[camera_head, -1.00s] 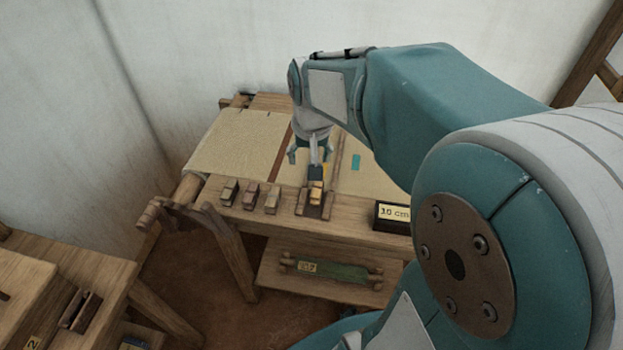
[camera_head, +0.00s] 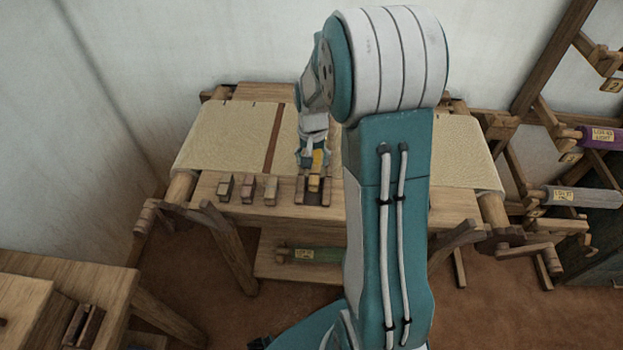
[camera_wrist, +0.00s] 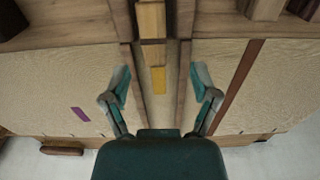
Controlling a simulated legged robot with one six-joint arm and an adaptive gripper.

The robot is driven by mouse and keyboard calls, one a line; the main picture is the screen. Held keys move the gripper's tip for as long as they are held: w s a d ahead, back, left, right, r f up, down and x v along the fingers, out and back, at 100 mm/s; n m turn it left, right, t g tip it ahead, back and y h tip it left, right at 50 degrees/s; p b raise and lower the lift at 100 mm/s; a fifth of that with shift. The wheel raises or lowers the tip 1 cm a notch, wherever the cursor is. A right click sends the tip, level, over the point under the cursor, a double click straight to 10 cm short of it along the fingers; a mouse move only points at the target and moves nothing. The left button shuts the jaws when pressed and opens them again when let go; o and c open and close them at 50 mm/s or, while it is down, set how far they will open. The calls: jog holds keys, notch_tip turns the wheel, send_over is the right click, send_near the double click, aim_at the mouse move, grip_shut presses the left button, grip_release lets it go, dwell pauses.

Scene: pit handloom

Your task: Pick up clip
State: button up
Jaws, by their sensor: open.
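Three small clip-like blocks (camera_head: 248,187) stand in a row on the loom's wooden front beam. To their right, a yellowish wooden clip (camera_head: 314,183) sits in a dark-edged holder. It also shows in the wrist view as a wooden block (camera_wrist: 151,20) at the top middle, with a yellow strip (camera_wrist: 158,80) below it. My gripper (camera_head: 312,160) is above the cloth just behind this holder. In the wrist view my gripper (camera_wrist: 162,85) has its fingers spread wide, one on each side of the yellow strip, with nothing held. I cannot tell its height above the strip.
Cream cloth (camera_head: 222,138) with a brown stripe covers the loom. A lower shelf holds a green roll (camera_head: 318,255). A rack with labelled rolls (camera_head: 583,197) stands at the right. A wooden bench (camera_head: 60,270) is at front left. My arm hides the loom's middle right.

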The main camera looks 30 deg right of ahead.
aim_at(315, 170)
jog(key=f, duration=0.2)
jog(key=d+f, duration=0.1)
jog(key=f, duration=0.2)
jog(key=shift+s, duration=0.1)
jog(key=shift+a, duration=0.35)
jog(key=c, duration=0.4)
grip_shut()
